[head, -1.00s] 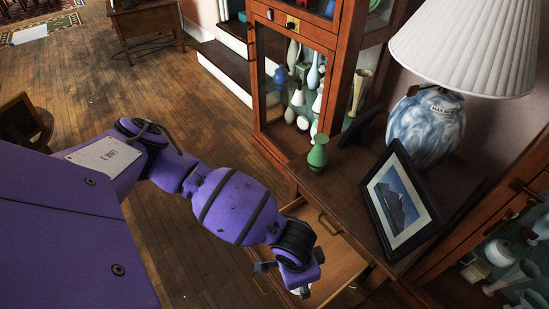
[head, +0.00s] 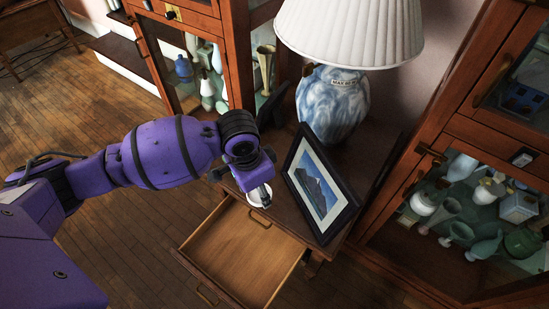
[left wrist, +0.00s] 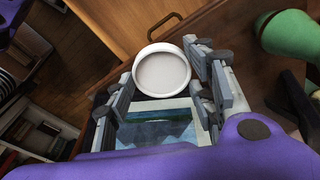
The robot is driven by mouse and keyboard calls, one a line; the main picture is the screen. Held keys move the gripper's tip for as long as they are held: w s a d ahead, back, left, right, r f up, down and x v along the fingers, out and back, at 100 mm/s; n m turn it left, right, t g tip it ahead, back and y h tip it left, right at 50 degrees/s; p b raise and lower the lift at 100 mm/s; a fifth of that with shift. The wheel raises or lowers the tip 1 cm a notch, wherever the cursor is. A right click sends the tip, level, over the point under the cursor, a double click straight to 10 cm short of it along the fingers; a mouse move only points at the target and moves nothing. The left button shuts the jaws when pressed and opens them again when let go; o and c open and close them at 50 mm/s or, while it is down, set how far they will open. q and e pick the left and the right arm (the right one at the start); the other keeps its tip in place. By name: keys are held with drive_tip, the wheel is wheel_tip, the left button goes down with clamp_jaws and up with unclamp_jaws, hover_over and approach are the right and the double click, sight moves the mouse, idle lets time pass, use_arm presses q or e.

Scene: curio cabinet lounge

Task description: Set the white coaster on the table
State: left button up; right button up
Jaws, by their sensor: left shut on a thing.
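The white coaster (head: 259,196) is a round, shallow disc with a raised rim. My left gripper (head: 262,188) is shut on it. In the left wrist view the coaster (left wrist: 162,72) sits between the fingertips of the left gripper (left wrist: 165,62), its round face toward the camera. In the head view it appears over the front part of the dark wooden table (head: 284,212), left of the picture frame. I cannot tell whether it touches the tabletop. My right gripper is not in view.
An open, empty drawer (head: 245,252) juts out below the tabletop. A framed picture (head: 318,187) and a blue-white lamp (head: 331,104) stand on the table. A green vase (left wrist: 288,38) is close by in the left wrist view. Glass cabinets flank the table.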

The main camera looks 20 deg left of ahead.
use_arm(q)
drive_tip(key=w+f, duration=0.2)
drive_tip(key=w, duration=0.1)
drive_tip(key=w+f+b, duration=0.1)
drive_tip(key=w+f, duration=0.1)
drive_tip(key=w, duration=0.1)
drive_tip(key=w+a+f+b, duration=0.1)
drive_tip(key=w+f, duration=0.1)
drive_tip(key=f, duration=0.1)
drive_tip(key=shift+w, duration=0.4)
drive_tip(key=shift+w+f, duration=0.2)
drive_tip(key=shift+f, duration=0.1)
wheel_tip(320, 180, down, 2)
drive_tip(key=shift+f, duration=0.4)
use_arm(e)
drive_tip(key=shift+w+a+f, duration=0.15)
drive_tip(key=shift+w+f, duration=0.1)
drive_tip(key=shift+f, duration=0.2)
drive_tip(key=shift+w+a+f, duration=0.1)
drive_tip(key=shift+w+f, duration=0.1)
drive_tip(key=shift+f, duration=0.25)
use_arm(q)
drive_tip(key=shift+f, duration=0.15)
drive_tip(key=o, duration=1.2)
